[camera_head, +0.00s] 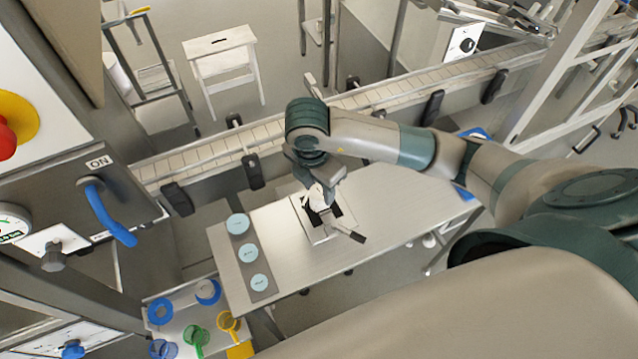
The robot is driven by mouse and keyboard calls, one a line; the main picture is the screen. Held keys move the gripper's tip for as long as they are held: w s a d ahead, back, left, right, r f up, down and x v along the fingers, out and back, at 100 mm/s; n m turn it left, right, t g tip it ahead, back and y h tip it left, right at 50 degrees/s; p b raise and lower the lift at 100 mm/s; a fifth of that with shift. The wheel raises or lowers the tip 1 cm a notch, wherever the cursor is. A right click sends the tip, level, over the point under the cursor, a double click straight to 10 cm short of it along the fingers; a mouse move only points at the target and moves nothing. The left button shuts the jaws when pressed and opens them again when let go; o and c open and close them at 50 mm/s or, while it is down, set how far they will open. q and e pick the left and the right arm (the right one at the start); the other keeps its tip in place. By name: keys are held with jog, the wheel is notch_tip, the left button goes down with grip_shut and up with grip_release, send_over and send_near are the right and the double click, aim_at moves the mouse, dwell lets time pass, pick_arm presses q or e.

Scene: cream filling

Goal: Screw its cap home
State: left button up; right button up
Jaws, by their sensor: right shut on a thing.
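My right arm reaches in from the right, and my right gripper (318,200) points down over the steel table (400,208). It is shut on a small white thing (310,196), which may be the cap; the gripper hides most of it. Below it is a pale square plate or fixture (318,238) with a dark part on it. Whether the white thing touches the fixture cannot be told. A bottle or jar under the cap cannot be made out. My left gripper is not in view.
A grey strip with several pale blue discs (247,254) lies at the table's left. Coloured cups and rings, including a green cup (196,336), stand on a lower surface at bottom left. A conveyor (390,95) runs behind the table. The table's right part is clear.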

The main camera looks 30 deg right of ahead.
jog(key=shift+m, duration=0.3)
jog(key=shift+m+p, duration=0.3)
jog(key=shift+p, duration=0.3)
jog(key=shift+m+p, duration=1.15)
jog(key=shift+m, duration=0.45)
jog(key=shift+w+m+g+p, duration=0.1)
jog(key=shift+m+g+p, duration=0.2)
jog(key=shift+m+p, duration=0.3)
jog(key=o, duration=0.9)
